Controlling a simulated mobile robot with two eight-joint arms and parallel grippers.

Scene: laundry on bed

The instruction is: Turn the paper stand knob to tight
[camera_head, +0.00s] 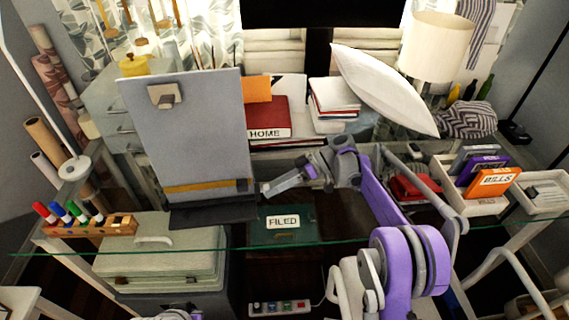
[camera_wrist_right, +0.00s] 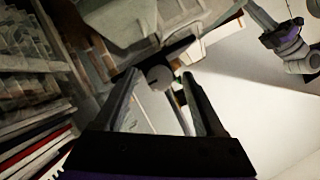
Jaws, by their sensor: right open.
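The paper stand (camera_head: 190,120) is a tall grey board with a clip (camera_head: 163,96) near its top and a yellow-and-dark strip low down. It stands upright on the glass desk, left of the middle. My right gripper (camera_head: 270,187) is at the stand's lower right edge. In the right wrist view, a round grey knob (camera_wrist_right: 159,78) with a dark mark shows between the open fingertips of my right gripper (camera_wrist_right: 160,88). I cannot tell whether the fingers touch it. The knob is not visible in the head view. My left gripper is out of view.
A marker rack (camera_head: 95,227) stands at the desk's left. Red book (camera_head: 268,115) and stacked books (camera_head: 333,98) lie behind my right gripper. A white bin with a "BILLS" box (camera_head: 492,183) is at right. A green "FILED" box (camera_head: 283,236) shows through the glass.

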